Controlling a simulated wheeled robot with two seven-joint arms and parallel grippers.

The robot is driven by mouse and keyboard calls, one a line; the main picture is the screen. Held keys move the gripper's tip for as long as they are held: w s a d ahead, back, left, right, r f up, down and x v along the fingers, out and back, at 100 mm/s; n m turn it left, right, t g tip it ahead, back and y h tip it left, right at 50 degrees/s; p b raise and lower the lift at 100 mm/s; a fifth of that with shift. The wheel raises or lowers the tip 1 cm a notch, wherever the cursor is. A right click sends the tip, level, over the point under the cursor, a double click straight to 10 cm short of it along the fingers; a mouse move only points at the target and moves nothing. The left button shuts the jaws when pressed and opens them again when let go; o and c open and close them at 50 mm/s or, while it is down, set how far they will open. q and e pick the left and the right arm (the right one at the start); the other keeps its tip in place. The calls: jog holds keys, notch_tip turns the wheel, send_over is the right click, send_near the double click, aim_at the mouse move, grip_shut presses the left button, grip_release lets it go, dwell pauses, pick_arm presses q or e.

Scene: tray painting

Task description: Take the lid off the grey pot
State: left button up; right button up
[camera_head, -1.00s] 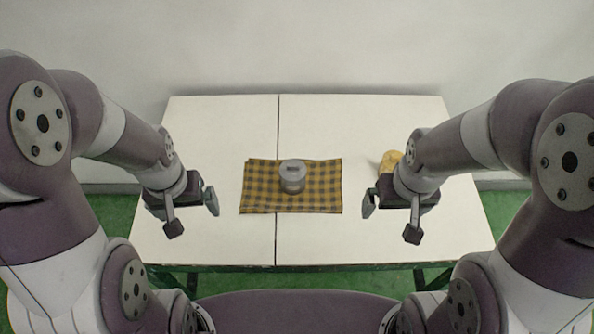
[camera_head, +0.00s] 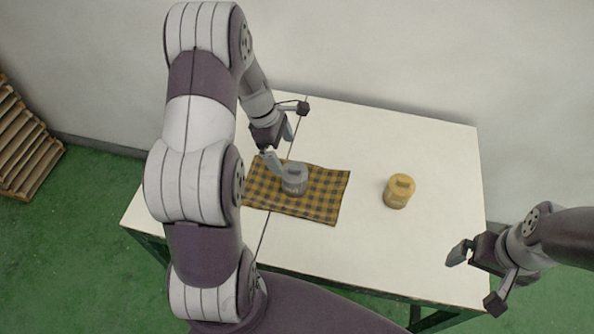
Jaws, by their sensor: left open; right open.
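The grey pot (camera_head: 294,184) stands upright on a yellow and black checked cloth, with its grey lid (camera_head: 294,170) on top. My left gripper (camera_head: 289,136) is open just behind and above the pot. One of its fingers comes down close to the lid's left edge, and I cannot tell whether it touches. The other finger points away toward the back of the table. My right gripper (camera_head: 477,278) is open and empty, far from the pot, near the table's right front corner.
The checked cloth (camera_head: 325,195) lies on a white table (camera_head: 350,255). A yellow lidded pot (camera_head: 398,194) stands to the right of the cloth. The table around the yellow pot is clear. Wooden slats (camera_head: 22,140) stand at the far left by the wall.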

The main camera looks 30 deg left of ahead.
aim_at(293, 167)
pick_arm(q)
jog(key=x, duration=0.7)
jog(key=shift+w+d, duration=0.15)
jog(key=shift+w, duration=0.15)
jog(key=c, duration=1)
